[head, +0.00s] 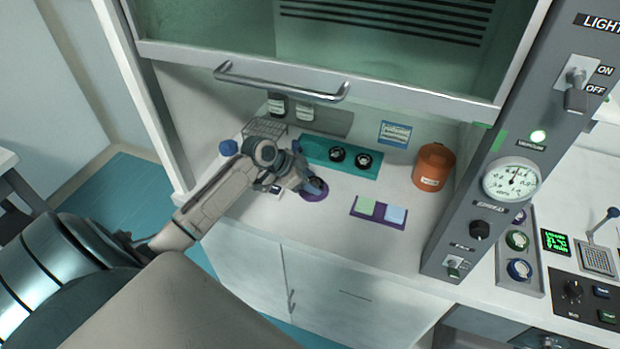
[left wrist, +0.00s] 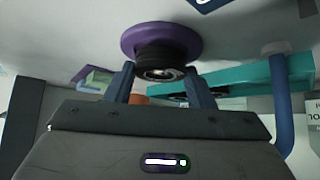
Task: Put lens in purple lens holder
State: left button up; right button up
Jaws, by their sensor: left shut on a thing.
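The purple lens holder (head: 315,196) is a round disc on the white work surface inside the hood. It also shows in the left wrist view (left wrist: 128,42), which looks upside down. My left gripper (head: 309,187) is at this holder, with its fingers (left wrist: 158,85) on either side of a black ringed lens (left wrist: 160,62). The gripper is shut on the lens. The lens is lined up with the middle of the purple disc and looks close against it; I cannot tell whether it is seated. In the head view the gripper mostly hides the lens. My right gripper is not in view.
A teal tray (head: 312,148) with two black round pieces lies behind. A purple plate (head: 379,213) with green and blue squares is to the right. An orange container (head: 433,167), a wire rack (head: 265,128) and bottles (head: 277,104) stand around. The raised sash handle (head: 280,90) hangs above.

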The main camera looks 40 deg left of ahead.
pick_arm(q)
jog(key=shift+f, duration=0.25)
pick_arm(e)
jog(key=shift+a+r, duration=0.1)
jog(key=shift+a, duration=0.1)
pick_arm(q)
jog(key=shift+f, duration=0.1)
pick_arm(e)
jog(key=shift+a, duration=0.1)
pick_arm(q)
jog(key=shift+f, duration=0.1)
jog(key=o, duration=1)
